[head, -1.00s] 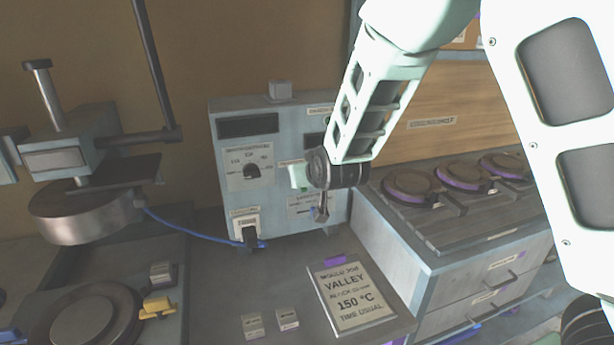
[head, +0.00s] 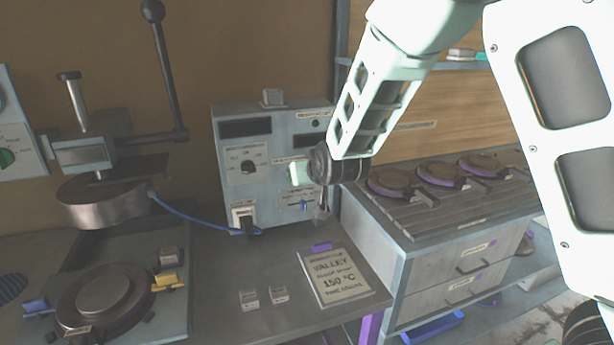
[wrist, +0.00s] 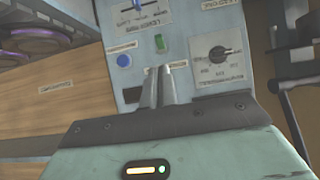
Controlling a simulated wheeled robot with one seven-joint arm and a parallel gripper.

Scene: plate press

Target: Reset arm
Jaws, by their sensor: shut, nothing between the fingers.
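My arm reaches in from the upper right of the head view and bends down at the elbow. In the wrist view my gripper (wrist: 163,72) is shut, with its narrow fingers together and nothing between them. It points at the front of the grey-blue control box (wrist: 190,25), which appears upside down there with a dial, a green switch and a blue button. In the head view the control box (head: 233,180) stands behind my wrist, which covers part of its right side. The fingers are hard to make out there. I cannot tell the gap to the panel.
A press with a raised round upper plate (head: 105,207) and a tall lever stands left, above a lower round plate (head: 90,300). A drawer cabinet (head: 425,285) with several round moulds stands right. A sign (head: 335,278) and two small blocks lie on the bench.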

